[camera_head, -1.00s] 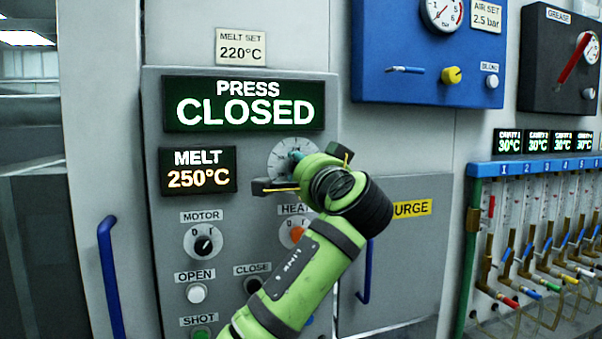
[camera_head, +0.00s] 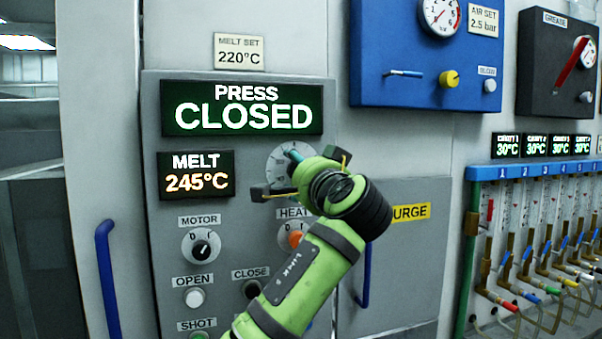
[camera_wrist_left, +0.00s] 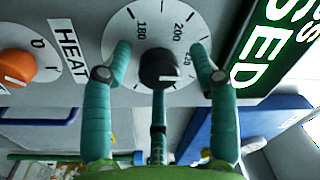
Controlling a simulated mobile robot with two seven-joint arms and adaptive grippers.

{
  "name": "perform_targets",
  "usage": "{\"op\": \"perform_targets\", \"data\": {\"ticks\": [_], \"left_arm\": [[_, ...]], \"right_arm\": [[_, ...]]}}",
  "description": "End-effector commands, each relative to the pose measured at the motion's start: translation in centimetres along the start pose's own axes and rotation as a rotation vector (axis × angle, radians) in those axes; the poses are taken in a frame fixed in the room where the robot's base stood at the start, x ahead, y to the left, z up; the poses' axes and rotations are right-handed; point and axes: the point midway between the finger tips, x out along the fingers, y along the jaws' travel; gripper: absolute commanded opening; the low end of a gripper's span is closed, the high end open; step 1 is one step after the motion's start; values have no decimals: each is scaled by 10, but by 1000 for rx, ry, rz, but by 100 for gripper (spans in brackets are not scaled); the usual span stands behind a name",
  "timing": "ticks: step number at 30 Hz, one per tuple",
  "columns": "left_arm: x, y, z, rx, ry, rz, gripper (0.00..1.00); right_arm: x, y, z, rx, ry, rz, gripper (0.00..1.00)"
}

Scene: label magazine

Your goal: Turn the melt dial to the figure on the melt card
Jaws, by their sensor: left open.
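The melt card (camera_head: 240,51) above the panel reads 220°C. The melt display (camera_head: 196,176) reads 245°C. The melt dial's pale scale plate (camera_head: 277,165) is partly hidden by my left gripper (camera_head: 296,165). The scale figures 180 and 200 show, and another is partly covered by a finger. My right gripper is not in view.
The press display (camera_head: 242,107) reads CLOSED. The motor knob (camera_head: 201,247), orange heat knob (camera_head: 295,238) and open button (camera_head: 194,297) sit below. A blue air panel (camera_head: 372,55) and a purge door (camera_head: 395,270) are to the right.

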Motion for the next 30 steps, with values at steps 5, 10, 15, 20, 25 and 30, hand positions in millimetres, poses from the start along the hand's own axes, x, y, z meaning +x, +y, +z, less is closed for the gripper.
{"op": "perform_targets", "data": {"ticks": [5, 10, 15, 20, 25, 30], "left_arm": [[-8, 1, 0, 0, 1, 2, 60], [-37, 2, -1, -2, 5, 2, 60], [-75, 1, -1, -3, 4, 3, 60], [-103, 0, -1, -1, 3, 1, 60], [-118, 0, 0, -1, 1, 0, 60], [-121, 0, 0, 0, 0, 0, 60]], "right_arm": [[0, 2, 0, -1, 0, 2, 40], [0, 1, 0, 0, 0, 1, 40], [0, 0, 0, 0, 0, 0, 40], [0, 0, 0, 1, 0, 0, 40], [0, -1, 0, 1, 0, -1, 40], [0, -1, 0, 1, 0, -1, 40]]}}
